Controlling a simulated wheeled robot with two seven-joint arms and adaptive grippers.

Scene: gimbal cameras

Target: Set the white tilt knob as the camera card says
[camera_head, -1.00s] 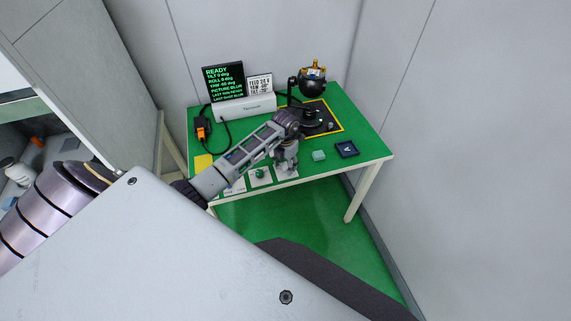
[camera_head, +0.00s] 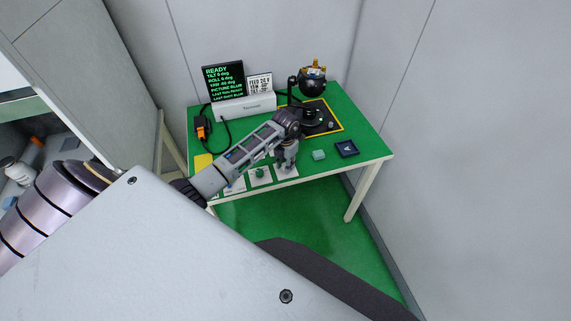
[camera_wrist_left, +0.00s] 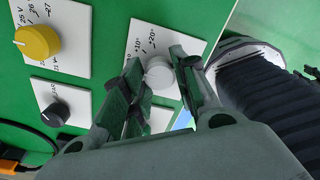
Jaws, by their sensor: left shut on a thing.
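My left gripper (camera_head: 286,170) points down at the plate nearest the table's front right in the camera_head view. In the camera_wrist_left view its two fingers (camera_wrist_left: 160,85) are shut on the white tilt knob (camera_wrist_left: 158,73), one on each side. The knob sits on a white plate (camera_wrist_left: 178,40) marked +10° and +20°; the rest of its scale is hidden by the gripper. The camera card (camera_head: 260,84) stands upright at the back; its small print shows feed, yaw and tilt lines. My right gripper is not in view.
A black display (camera_head: 224,82) reads READY with green lines. A black ball-shaped camera (camera_head: 312,79) stands on a dark base. A yellow knob (camera_wrist_left: 37,41) and a dark knob (camera_wrist_left: 55,114) sit on nearby plates.

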